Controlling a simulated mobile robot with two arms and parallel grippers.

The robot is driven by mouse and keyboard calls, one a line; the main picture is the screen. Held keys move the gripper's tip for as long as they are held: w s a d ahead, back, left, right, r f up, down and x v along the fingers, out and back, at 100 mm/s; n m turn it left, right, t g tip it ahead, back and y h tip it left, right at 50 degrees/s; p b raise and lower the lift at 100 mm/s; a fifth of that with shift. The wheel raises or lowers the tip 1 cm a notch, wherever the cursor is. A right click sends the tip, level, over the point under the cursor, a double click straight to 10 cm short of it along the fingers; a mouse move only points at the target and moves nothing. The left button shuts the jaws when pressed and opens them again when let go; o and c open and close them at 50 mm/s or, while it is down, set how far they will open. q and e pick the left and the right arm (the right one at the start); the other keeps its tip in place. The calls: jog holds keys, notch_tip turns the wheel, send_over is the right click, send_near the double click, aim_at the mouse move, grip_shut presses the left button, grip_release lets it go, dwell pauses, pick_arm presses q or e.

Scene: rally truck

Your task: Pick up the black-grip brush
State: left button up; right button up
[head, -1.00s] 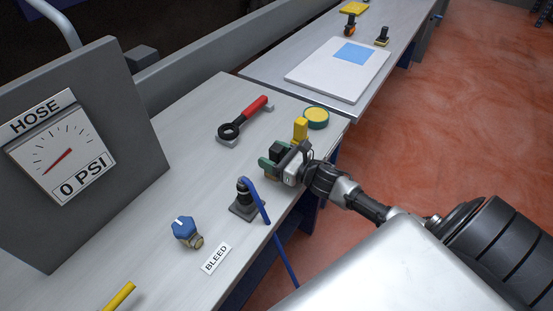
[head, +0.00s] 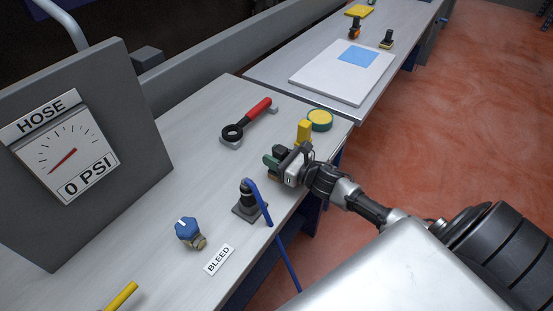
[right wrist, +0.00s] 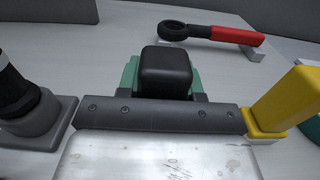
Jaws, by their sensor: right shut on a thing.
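The black-grip brush shows its dark block-shaped grip (head: 281,151) in the head view, between the green fingertips of my right gripper (head: 274,162). In the right wrist view the black grip (right wrist: 166,72) fills the space between the green fingers of the right gripper (right wrist: 165,85). The right gripper is shut on the grip. The lower part of the brush is mostly hidden by the fingers, and I cannot tell whether it touches the bench. My left gripper is not in view.
A yellow upright block (head: 304,132) stands close beside the gripper, with a green-and-yellow round tin (head: 319,120) behind. A red-handled wrench (head: 247,120) lies farther back. A black fitting with a blue lever (head: 248,196) and a blue knob (head: 188,230) stand nearer on the bench (head: 185,150).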

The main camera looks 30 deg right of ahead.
jog(key=shift+r, duration=0.6)
notch_tip(320, 180, up, 3)
jog(key=shift+f+b, duration=0.2)
jog(key=shift+b, duration=0.1)
jog(key=s+d+r+b, duration=0.1)
jog(key=s+d+r, duration=0.6)
jog(key=s+d, duration=0.1)
jog(key=shift+s+b, duration=0.2)
jog(key=shift+b, duration=0.15)
